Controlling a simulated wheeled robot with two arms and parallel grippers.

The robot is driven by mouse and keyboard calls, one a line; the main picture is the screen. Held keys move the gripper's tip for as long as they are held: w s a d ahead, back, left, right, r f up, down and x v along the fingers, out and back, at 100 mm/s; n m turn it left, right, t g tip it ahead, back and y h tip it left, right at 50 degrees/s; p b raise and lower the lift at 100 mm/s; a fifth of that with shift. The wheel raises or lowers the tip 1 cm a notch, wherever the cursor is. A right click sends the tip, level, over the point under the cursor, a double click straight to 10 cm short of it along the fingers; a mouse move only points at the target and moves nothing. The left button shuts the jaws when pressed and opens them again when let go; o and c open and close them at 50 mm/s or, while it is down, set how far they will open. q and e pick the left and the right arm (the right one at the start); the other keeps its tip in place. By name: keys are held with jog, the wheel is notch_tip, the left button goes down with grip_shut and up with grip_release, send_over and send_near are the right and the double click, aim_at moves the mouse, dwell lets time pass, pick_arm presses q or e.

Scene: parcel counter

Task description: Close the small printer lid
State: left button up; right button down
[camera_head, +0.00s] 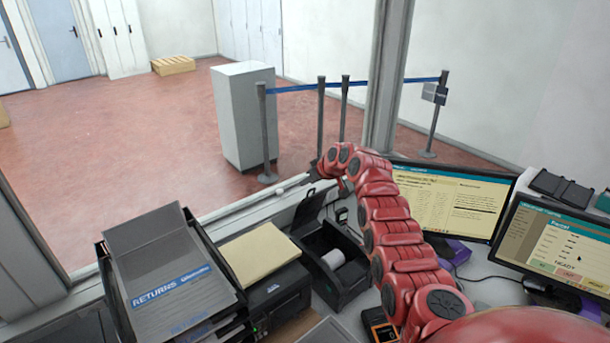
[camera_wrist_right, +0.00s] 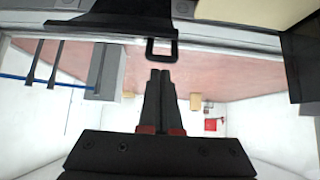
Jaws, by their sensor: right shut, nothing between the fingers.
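The small printer (camera_head: 343,282) is a black box on the counter with a white paper roll (camera_head: 334,258) inside. Its lid (camera_head: 309,209) stands open, raised at the back of the box. My right arm reaches over from the lower right, and my right gripper (camera_head: 316,171) is beyond the lid, partly hidden by my wrist. In the right wrist view the gripper (camera_wrist_right: 160,73) is shut and empty. Its tips are just short of a dark loop (camera_wrist_right: 161,58) on the edge of a dark panel, which looks like the lid. I cannot tell whether they touch. My left gripper is not in view.
A larger printer (camera_head: 281,298) with a yellowish envelope (camera_head: 259,258) on top stands left of the small printer. A RETURNS tray (camera_head: 165,268) is further left. Two monitors (camera_head: 452,203) (camera_head: 556,247) stand to the right. A handheld device (camera_head: 379,325) lies in front. A window ledge runs behind.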

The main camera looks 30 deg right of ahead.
jog(key=shift+s+r, duration=0.2)
jog(key=shift+s, duration=0.1)
jog(key=shift+s+f+p, duration=0.2)
jog(key=shift+s+p, duration=0.1)
jog(key=shift+p, duration=0.05)
jog(key=shift+s+r, duration=0.1)
jog(key=shift+s, duration=0.1)
jog(key=shift+s+f, duration=0.2)
jog(key=shift+s, duration=0.15)
